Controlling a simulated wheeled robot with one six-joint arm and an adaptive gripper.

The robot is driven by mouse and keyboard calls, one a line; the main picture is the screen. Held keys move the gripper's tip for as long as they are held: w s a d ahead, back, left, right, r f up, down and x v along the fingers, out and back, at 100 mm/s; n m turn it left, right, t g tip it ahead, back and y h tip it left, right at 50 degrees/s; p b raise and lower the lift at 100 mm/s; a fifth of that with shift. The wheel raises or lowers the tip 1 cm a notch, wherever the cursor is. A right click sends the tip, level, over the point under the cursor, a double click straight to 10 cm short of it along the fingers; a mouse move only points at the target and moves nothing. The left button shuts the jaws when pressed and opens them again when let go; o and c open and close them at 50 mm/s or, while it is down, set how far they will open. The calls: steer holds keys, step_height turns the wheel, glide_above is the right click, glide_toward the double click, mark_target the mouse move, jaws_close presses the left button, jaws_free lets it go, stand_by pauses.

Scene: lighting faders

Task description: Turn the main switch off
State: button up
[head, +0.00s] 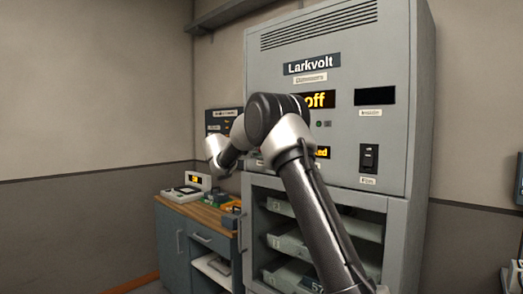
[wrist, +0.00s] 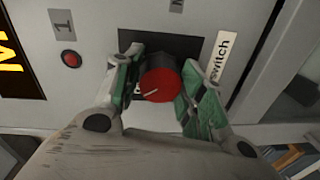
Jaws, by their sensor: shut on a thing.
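The main switch looks to be the round red knob (wrist: 161,84) with a white pointer line, on a black plate in the wrist view. A white label (wrist: 221,58) beside it reads "switch", its start cut off. My gripper (wrist: 159,70) has its green-padded fingers on both sides of the knob, shut on it. The pointer line slants to the lower left of the wrist picture. In the head view my arm hides the knob and gripper. A large display (head: 317,100) on the grey Larkvolt cabinet (head: 400,60) reads "off", partly covered by my arm.
A small red button (wrist: 69,59) sits near a "1" tag on the panel. A black rocker switch (head: 369,158) is at the cabinet's right. Open trays (head: 292,240) are below. A wooden-topped workbench (head: 190,208) with devices stands left.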

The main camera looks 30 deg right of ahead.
steer(key=shift+n, duration=1)
steer(key=o, duration=1)
steer(key=shift+a, duration=0.15)
steer(key=v, duration=1.2)
steer(key=shift+w, duration=0.1)
